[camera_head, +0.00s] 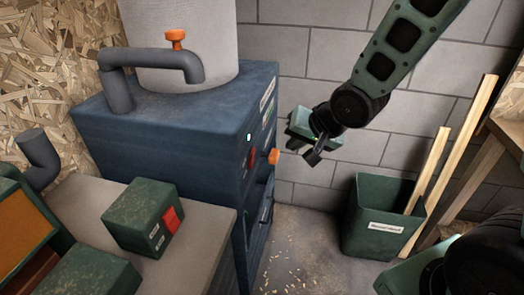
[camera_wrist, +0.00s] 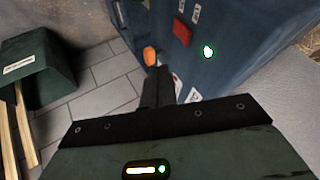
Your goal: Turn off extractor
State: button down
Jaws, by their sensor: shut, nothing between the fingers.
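The extractor is a dark blue cabinet (camera_head: 165,135) with a pale grey cylinder (camera_head: 185,40) on top. Its side panel carries an orange knob (camera_head: 274,156) and a small glowing light (camera_head: 249,137). The wrist view shows the orange knob (camera_wrist: 150,55), a red square piece (camera_wrist: 182,33), the lit greenish-white light (camera_wrist: 208,52) and white labels. My gripper (camera_head: 313,158) is shut and empty, to the right of this panel. In the wrist view its fingers (camera_wrist: 161,72) overlap the area just below the knob; I cannot tell whether they touch anything.
A green bin (camera_head: 375,232) with wooden planks (camera_head: 430,165) stands at right. A grey bench (camera_head: 190,225) with a green box (camera_head: 143,215) is at front left. Floor before the panel is clear except for wood chips.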

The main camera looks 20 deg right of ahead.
aim_at(252, 158)
jog(key=shift+a, duration=0.1)
jog(key=w+a+f+p, duration=0.4)
jog(key=w+a+f, duration=0.1)
jog(key=w+f, duration=0.2)
jog(key=shift+w+f, duration=0.15)
jog(key=shift+w, duration=0.4)
jog(key=shift+w+a, duration=0.1)
jog(key=shift+w+a, duration=0.1)
jog(key=shift+a, duration=0.1)
